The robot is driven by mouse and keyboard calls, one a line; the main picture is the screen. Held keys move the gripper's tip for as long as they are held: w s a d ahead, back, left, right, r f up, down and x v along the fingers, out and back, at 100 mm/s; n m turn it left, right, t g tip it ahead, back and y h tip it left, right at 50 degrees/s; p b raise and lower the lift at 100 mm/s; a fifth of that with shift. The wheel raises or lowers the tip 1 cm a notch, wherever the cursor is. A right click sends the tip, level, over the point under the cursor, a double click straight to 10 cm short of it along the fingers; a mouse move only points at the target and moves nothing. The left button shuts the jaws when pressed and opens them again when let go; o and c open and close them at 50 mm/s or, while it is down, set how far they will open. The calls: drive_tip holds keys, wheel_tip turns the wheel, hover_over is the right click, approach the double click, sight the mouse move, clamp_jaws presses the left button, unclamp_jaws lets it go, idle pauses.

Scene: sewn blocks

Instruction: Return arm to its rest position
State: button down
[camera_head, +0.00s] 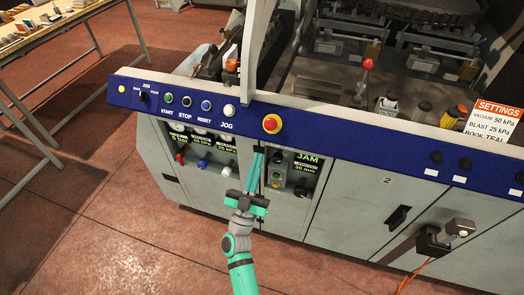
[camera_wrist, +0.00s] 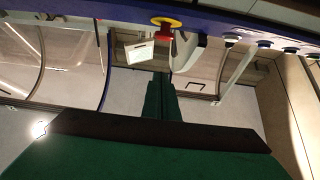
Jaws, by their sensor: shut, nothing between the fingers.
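My gripper (camera_head: 255,165) shows in the head view in front of the machine's front panel, below the blue control strip. Its two green fingers lie side by side with no gap seen and nothing between them. My teal arm reaches up to it from the bottom edge of the picture. In the wrist view the closed green fingers (camera_wrist: 161,97) point away from the camera toward the machine front. Whether the fingertips touch the machine cannot be told.
The grey machine (camera_head: 345,200) fills the centre and right. Its blue control strip (camera_head: 330,128) carries buttons and a red emergency stop (camera_head: 272,124); a red-knobbed lever (camera_head: 368,64) stands behind. A grey box (camera_head: 458,228) protrudes lower right. A table (camera_head: 50,30) stands far left. Open floor lies left.

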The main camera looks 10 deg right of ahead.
drive_tip(key=s+a+f+n+g+y, duration=0.2)
drive_tip(key=s+a+f+y, duration=0.1)
drive_tip(key=s, duration=0.9)
drive_tip(key=s+a+f+n+g+y, duration=0.2)
drive_tip(key=s+a+f+y, duration=0.1)
drive_tip(key=s, duration=1)
drive_tip(key=s+a+f+n+g+y, duration=0.2)
drive_tip(key=s+y, duration=0.4)
drive_tip(key=s, duration=0.7)
wheel_tip(320, 180, down, 3)
drive_tip(key=shift+a+r+g+y, duration=0.2)
drive_tip(key=shift+a+g+y, duration=0.25)
drive_tip(key=shift+a, duration=0.25)
